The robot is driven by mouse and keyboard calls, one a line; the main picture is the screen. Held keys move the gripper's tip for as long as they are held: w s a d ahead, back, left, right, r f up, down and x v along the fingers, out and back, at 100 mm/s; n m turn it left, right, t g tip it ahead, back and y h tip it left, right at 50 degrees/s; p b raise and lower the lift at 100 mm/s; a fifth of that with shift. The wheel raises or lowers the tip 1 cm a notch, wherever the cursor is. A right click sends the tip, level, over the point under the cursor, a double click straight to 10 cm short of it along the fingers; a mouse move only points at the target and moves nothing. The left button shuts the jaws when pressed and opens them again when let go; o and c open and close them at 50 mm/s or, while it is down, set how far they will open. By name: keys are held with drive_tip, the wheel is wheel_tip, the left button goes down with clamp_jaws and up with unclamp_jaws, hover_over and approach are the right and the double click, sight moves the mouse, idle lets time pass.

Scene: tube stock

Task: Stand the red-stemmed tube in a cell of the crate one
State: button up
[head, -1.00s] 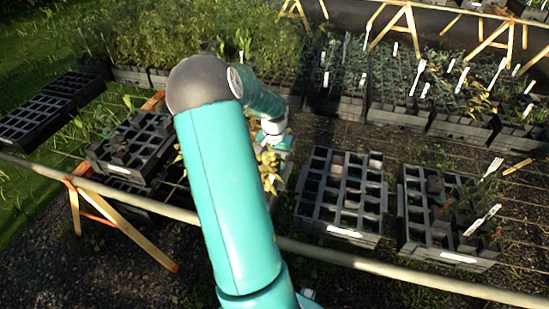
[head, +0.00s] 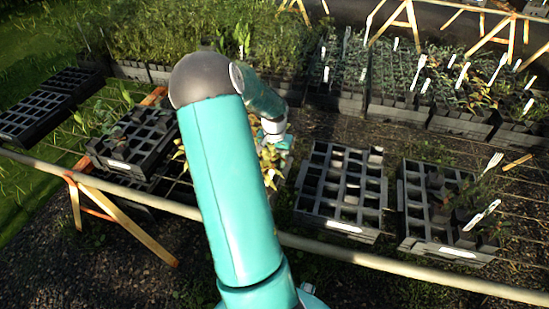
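My gripper (head: 275,140) is at the far end of my teal arm, left of the middle crate, beside a plant with yellowish leaves (head: 268,165). Its fingers are too small and too much covered to tell whether they are open or hold anything. I cannot pick out the red-stemmed tube. Two dark celled crates stand at the right: a middle crate (head: 345,228) with mostly empty cells, and a right crate (head: 459,252) with some plants. I cannot tell which is crate one. Both have a white label at the front.
Another celled crate (head: 118,164) stands at the left, with flat trays (head: 35,117) beyond it. Planted crates line the back. A long pale rail (head: 400,267) crosses in front of the crates. White tags stick up at the right.

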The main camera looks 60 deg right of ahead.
drive_tip(key=o, duration=1.5)
drive_tip(key=shift+c, duration=0.2)
drive_tip(key=shift+w, duration=0.1)
wheel_tip(320, 180, up, 14)
drive_tip(key=shift+s, duration=0.25)
